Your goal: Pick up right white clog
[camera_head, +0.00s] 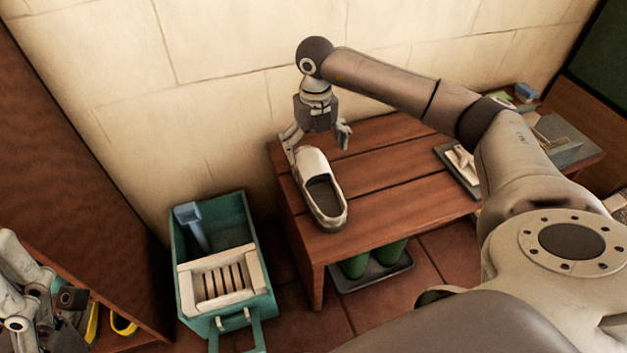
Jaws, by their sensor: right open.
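A single white clog (306,163) with a dark inside lies on the left end of the wooden bench (395,150), its closed toe toward the wall and its opening toward me. My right gripper (317,147) points down at the toe end. Its fingers are spread, one to each side of the toe, and nothing is held between them. Whether the left finger touches the clog cannot be told. My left gripper (62,305) is low at the left edge, far from the clog, partly cut off; its jaw state is unclear.
A green toolbox (256,265) with a cream slatted tray (218,281) and a blue tool (192,225) stands left of the bench. Green boots (390,252) stand on a dark tray (372,277) under it. Grey trays with items lie at the bench's right. Yellow-trimmed items (123,324) are near my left gripper.

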